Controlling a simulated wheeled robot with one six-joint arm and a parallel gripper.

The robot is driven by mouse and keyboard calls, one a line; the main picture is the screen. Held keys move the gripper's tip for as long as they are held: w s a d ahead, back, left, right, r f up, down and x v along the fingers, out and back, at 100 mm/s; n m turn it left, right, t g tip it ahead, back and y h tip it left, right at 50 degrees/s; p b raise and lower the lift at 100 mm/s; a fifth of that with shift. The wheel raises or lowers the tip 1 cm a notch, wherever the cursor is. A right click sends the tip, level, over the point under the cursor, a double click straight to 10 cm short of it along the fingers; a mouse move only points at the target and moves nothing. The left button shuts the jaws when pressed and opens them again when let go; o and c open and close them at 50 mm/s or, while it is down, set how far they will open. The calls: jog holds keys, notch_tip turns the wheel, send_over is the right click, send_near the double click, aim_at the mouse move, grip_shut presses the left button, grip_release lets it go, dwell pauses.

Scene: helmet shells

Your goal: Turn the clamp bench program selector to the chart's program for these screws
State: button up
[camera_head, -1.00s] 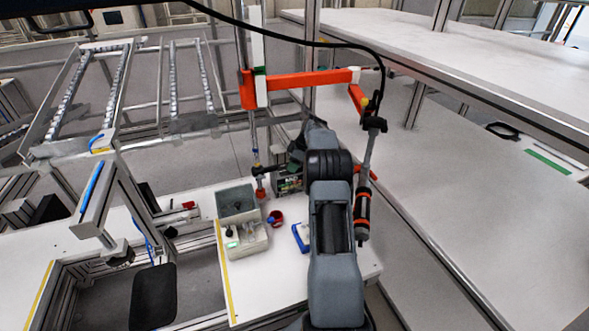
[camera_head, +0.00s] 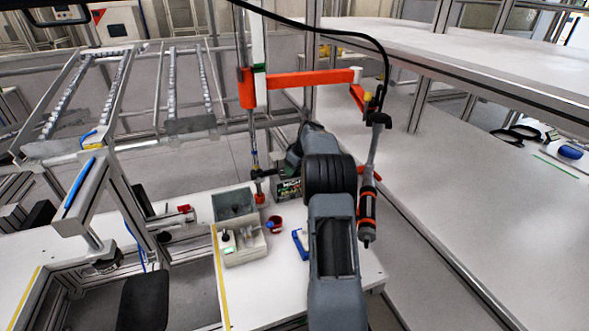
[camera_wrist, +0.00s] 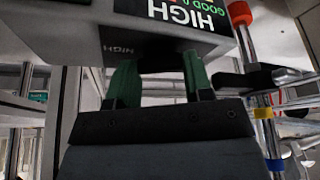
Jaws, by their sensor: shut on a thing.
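The selector's box (camera_wrist: 170,38) is grey with a dark label reading "HIGH" and, in part, "GOOD &", at the top of the wrist view. In the head view the same box (camera_head: 289,189) stands at the back of the white bench, partly hidden by my arm. My gripper (camera_wrist: 160,72) has green fingertips at the box's lower side. It is shut on a dark part, which looks like the selector knob (camera_wrist: 160,63); its pointer and setting cannot be read. The chart cannot be made out.
A grey bin (camera_head: 235,204) and a tray with small parts (camera_head: 243,242) stand left of my arm. A screwdriver (camera_head: 367,213) hangs close right of my arm.

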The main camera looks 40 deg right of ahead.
dwell(0.3)
jog(key=o, duration=0.9)
jog(key=v, duration=1.4)
jog(key=shift+s+b, duration=0.1)
jog(key=shift+b, duration=0.25)
jog(key=shift+f, duration=0.1)
